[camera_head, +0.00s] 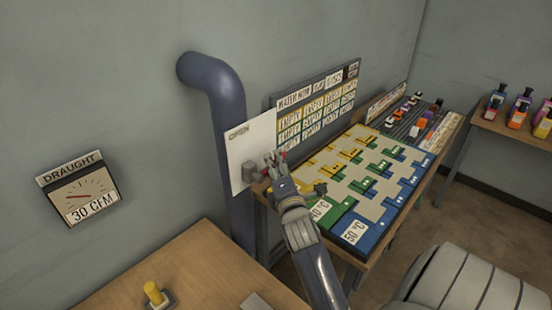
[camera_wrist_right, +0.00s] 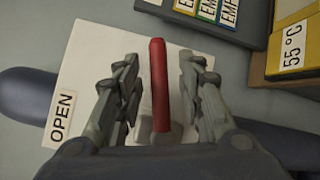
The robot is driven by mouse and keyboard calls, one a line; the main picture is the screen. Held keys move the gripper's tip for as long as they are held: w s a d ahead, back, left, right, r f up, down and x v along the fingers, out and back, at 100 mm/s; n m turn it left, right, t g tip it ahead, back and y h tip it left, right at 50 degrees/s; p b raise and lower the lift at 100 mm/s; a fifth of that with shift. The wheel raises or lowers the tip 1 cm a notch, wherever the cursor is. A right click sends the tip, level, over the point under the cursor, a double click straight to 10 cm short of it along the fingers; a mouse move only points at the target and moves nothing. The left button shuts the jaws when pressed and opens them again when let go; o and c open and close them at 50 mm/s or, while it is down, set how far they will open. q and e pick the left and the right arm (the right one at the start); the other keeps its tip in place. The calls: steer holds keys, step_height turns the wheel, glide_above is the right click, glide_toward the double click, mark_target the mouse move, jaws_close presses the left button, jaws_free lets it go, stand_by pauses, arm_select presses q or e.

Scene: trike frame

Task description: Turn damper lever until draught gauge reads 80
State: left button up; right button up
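The draught gauge (camera_head: 84,187) hangs on the wall at the left in the head view. Its label reads 30 CFM. The red damper lever (camera_wrist_right: 159,85) stands between the fingers of my right gripper (camera_wrist_right: 160,90) in the right wrist view, with a visible gap on each side. My right gripper (camera_head: 276,163) is open around it. In the head view the lever (camera_head: 284,155) is mostly hidden by the gripper. Behind it is a white plate (camera_head: 240,165) marked OPEN, fixed at the blue-grey duct pipe (camera_head: 228,95). My left gripper is not in view.
Right of the lever, a bench holds a sloped board (camera_head: 350,205) with yellow, green and blue slots and temperature labels. A sign board (camera_head: 322,98) stands behind it. A wooden table (camera_head: 205,270) with a yellow knob (camera_head: 153,292) is at the front. Coloured bottles stand on a shelf at the far right.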

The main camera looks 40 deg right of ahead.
steer(key=shift+w+d+r, duration=0.1)
steer(key=shift+w+d, duration=0.2)
steer(key=shift+w, duration=0.25)
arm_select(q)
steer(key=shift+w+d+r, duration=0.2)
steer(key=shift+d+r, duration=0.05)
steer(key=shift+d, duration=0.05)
arm_select(e)
steer(key=shift+w+d, duration=0.15)
jaws_close()
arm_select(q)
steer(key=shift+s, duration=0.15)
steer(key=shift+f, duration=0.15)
